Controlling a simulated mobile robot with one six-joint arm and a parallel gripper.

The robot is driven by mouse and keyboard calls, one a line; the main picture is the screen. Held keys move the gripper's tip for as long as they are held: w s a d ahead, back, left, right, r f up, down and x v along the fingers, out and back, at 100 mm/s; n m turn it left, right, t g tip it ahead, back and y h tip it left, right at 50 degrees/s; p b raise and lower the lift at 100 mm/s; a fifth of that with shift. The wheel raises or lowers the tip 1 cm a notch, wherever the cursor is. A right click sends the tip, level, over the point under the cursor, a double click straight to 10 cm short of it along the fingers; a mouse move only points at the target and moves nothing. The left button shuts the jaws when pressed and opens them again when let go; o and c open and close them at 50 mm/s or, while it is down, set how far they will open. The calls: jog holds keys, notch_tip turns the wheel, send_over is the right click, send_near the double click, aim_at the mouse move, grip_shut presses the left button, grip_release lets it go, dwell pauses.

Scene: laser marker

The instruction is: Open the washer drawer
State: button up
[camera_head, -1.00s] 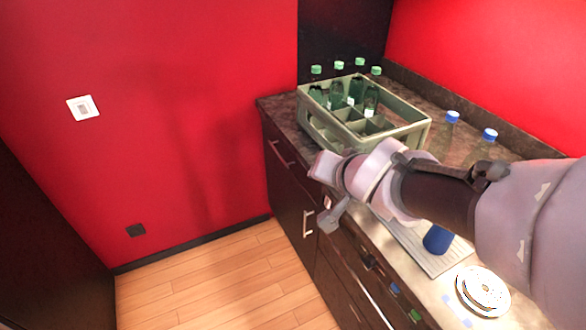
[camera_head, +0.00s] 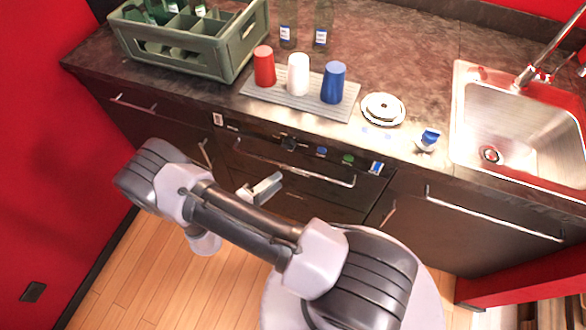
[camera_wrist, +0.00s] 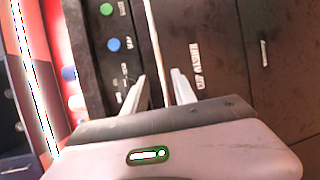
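The washer (camera_head: 330,165) has a dark front under the counter, with a button panel along its top. Its drawer front appears flush with the cabinets, closed. A long silver handle (camera_head: 300,172) runs across it; in the wrist view the handle (camera_wrist: 157,45) runs up the picture. My gripper (camera_head: 262,189) is in front of the washer, a little below the handle in the head view. In the wrist view my gripper (camera_wrist: 160,80) is open, with the handle lined up between its two separated fingers. Contact with the handle cannot be told.
A drying mat with red (camera_head: 264,66), white (camera_head: 298,73) and blue cups (camera_head: 333,83) lies on the counter above. A green bottle crate (camera_head: 190,62) stands left, a plate stack (camera_head: 383,109) and sink (camera_head: 520,120) right. The wooden floor (camera_head: 150,275) is clear.

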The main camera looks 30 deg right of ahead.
aim_at(294, 167)
jog(key=b+x, duration=0.1)
jog(key=x, duration=0.8)
jog(key=shift+d+b, duration=0.1)
jog(key=shift+b, duration=0.25)
jog(key=shift+c, duration=0.2)
grip_shut()
dwell(0.6)
